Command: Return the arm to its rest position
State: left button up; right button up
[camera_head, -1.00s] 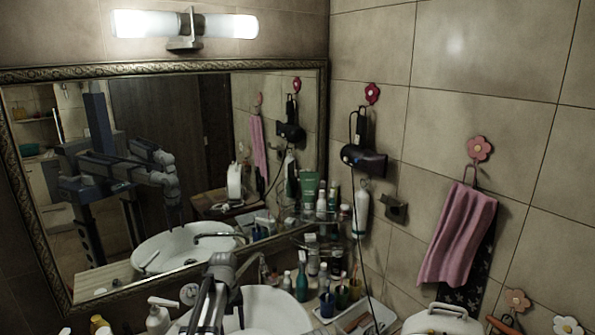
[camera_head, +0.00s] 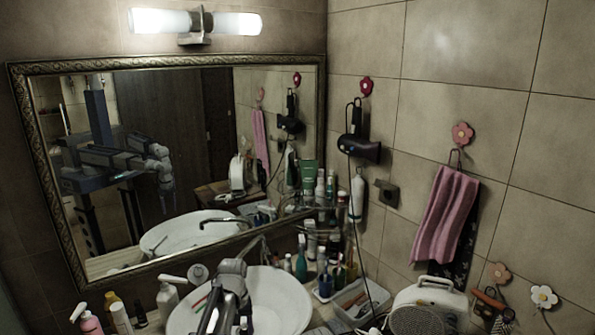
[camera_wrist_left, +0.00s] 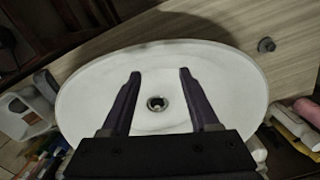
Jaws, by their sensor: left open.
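My left arm (camera_head: 230,270) comes up from the bottom of the head view, over the white oval basin (camera_head: 284,300). In the left wrist view my left gripper (camera_wrist_left: 160,76) is open and empty, its two dark fingers well apart. It points at the basin (camera_wrist_left: 225,90), and the round drain (camera_wrist_left: 157,103) shows between the fingers. I cannot tell its height above the basin. In the head view its fingertips cannot be made out. My right gripper is not in view.
A faucet (camera_head: 250,243) stands behind the basin. Soap and other bottles (camera_head: 167,298) crowd its left; bottles and a tray (camera_head: 352,302) crowd its right. A radio (camera_head: 428,306) is farther right. A hair dryer (camera_head: 358,150) and pink towel (camera_head: 445,215) hang on the wall.

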pick_arm(q)
jog(key=s+d+f+m+b, duration=0.2)
jog(key=s+d, duration=0.1)
jog(key=s, duration=0.4)
jog(key=s+d+f+m+b, duration=0.2)
jog(key=s+d+f+b, duration=0.1)
jog(key=s, duration=0.4)
jog(key=s+d+f+m+y+b, duration=0.1)
jog(key=s+d+f+m+b, duration=0.2)
jog(key=s, duration=0.5)
jog(key=shift+d, duration=0.8)
jog(key=shift+f, duration=0.1)
